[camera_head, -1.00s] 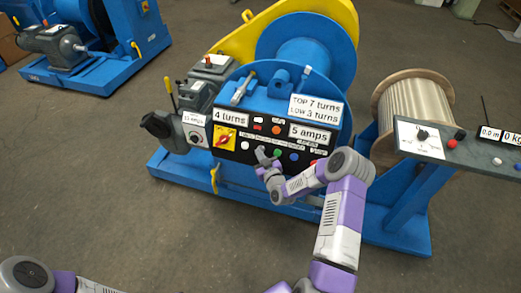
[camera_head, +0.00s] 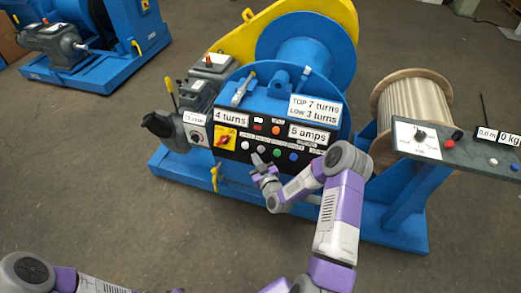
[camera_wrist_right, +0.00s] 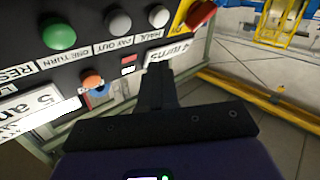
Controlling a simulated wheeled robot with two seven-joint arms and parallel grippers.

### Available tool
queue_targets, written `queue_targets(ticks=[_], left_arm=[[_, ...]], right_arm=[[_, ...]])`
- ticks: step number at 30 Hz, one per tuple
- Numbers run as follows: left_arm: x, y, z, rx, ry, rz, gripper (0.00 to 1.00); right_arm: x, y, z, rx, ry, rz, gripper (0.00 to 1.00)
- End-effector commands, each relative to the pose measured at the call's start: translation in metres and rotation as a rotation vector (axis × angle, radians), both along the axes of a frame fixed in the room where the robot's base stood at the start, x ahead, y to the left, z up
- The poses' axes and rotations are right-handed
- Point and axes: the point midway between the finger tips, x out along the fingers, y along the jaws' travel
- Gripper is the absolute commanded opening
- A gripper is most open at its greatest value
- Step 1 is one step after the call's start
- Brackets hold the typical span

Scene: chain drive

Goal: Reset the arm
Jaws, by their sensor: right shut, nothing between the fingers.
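My right gripper (camera_head: 257,163) is in front of the lower part of the black control panel (camera_head: 232,155) of the blue winch. It is shut and holds nothing. In the right wrist view the closed fingers (camera_wrist_right: 158,75) point at the panel, with a gap that I cannot judge. That view shows a green button (camera_wrist_right: 58,33), a grey button (camera_wrist_right: 117,20), a white button (camera_wrist_right: 158,16) and an orange one (camera_wrist_right: 92,81). My right arm comes up from the bottom right. Only a part of my left arm shows at the bottom left; its gripper is out of view.
The winch has a large blue drum (camera_head: 303,45) and a yellow guard (camera_head: 235,33). A rope spool (camera_head: 415,98) and a second small panel (camera_head: 440,150) stand on the right. Another blue machine (camera_head: 95,70) is at the far left. The floor in front is clear.

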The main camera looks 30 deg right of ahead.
Motion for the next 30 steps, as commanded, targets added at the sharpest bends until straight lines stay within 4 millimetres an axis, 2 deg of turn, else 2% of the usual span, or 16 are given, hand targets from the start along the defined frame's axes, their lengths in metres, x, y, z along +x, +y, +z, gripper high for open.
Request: queue_targets(ticks=[8,10,11,14,16,17,18,20,21,24,27,30], left_arm=[[0.0,0.0,0.0,0.0,0.0,0.0,0.0],[0.0,0.0,0.001,0.0,0.0,0.0,0.0],[0.0,0.0,0.002,0.0,0.0,0.0,0.0],[0.0,0.0,0.006,0.0,0.0,0.0,0.0],[0.0,0.0,0.01,0.0,0.0,0.0,0.0],[0.0,0.0,0.012,0.0,0.0,0.0,0.0],[0.0,0.0,0.014,0.0,0.0,0.0,0.0],[0.0,0.0,0.018,0.0,0.0,0.0,0.0],[0.0,0.0,0.021,0.0,0.0,0.0,0.0],[0.0,0.0,0.026,0.0,0.0,0.0,0.0],[0.0,0.0,0.03,0.0,0.0,0.0,0.0],[0.0,0.0,0.032,0.0,0.0,0.0,0.0]], right_arm=[[0.0,0.001,0.0,0.002,0.002,0.002,0.0],[0.0,0.007,-0.004,0.019,0.021,0.014,0.0],[-0.001,0.013,-0.007,0.035,0.04,0.024,0.0],[-0.009,0.048,-0.028,0.126,0.162,0.088,0.0],[-0.024,0.085,-0.049,0.222,0.302,0.147,0.0],[-0.034,0.102,-0.059,0.268,0.372,0.169,0.0],[-0.05,0.125,-0.072,0.329,0.476,0.196,0.0],[-0.08,0.156,-0.09,0.415,0.636,0.222,0.0],[-0.103,0.174,-0.1,0.467,0.744,0.229,0.0],[-0.164,0.209,-0.115,0.573,1.002,0.217,0.0],[-0.218,0.228,-0.121,0.641,1.214,0.172,0.0],[-0.257,0.237,-0.12,0.68,1.361,0.121,0.0]])
